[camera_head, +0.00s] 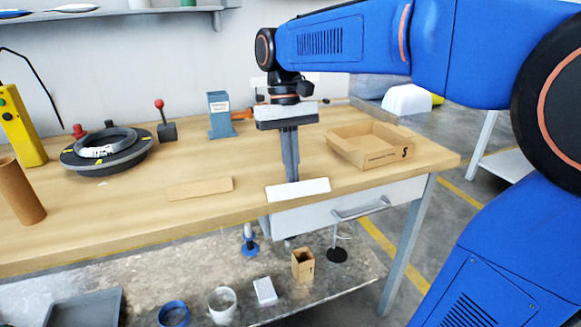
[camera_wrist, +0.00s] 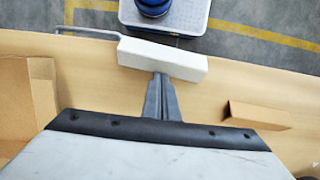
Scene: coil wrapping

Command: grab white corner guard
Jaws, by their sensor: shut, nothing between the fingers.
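The white corner guard (camera_head: 299,190) lies at the front edge of the wooden table, above the drawer. In the wrist view the white corner guard (camera_wrist: 162,58) is a pale bar across the upper middle. My gripper (camera_head: 292,180) points down just behind the guard, with its fingers together and nothing between them. In the wrist view the fingertips of my gripper (camera_wrist: 161,76) come right up to the guard's near edge; I cannot tell whether they touch it.
A brown cardboard guard (camera_head: 200,188) lies left of the white one. An open cardboard box (camera_head: 368,145) stands to the right. A dark round fixture (camera_head: 104,153) and a blue holder (camera_head: 222,118) stand further left and back. The drawer handle (camera_head: 361,210) juts out below the table edge.

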